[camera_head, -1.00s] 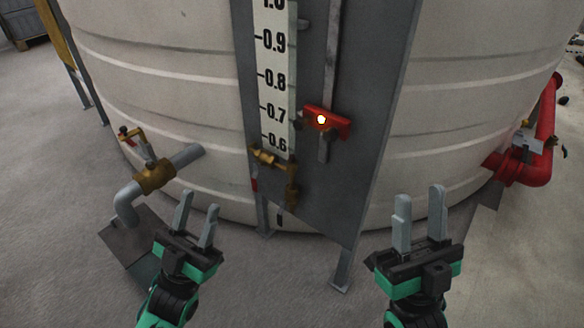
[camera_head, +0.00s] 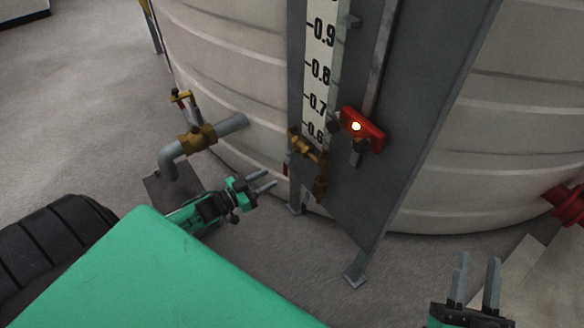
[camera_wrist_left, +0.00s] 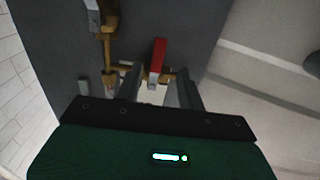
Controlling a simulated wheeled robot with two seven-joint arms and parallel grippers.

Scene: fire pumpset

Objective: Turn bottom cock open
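The bottom cock is a brass fitting (camera_head: 307,147) at the lower end of the level gauge on the grey panel. Its small red handle (camera_head: 286,168) hangs at the panel's left edge. In the left wrist view, the red handle (camera_wrist_left: 159,57) stands ahead of my fingers, in line with the gap between them. My left gripper (camera_head: 263,183) is open and empty, just left of and a little below the cock; it also shows in the left wrist view (camera_wrist_left: 158,90). I cannot tell whether it touches the handle. My right gripper (camera_head: 475,280) is open and empty at the lower right.
The white scale (camera_head: 319,70) runs up the grey panel (camera_head: 420,90) on the ribbed tank (camera_head: 500,150). A red block with a light (camera_head: 371,132) sits right of the scale. A brass valve on a grey pipe (camera_head: 197,137) juts out at left. A red flange (camera_head: 566,204) is at far right.

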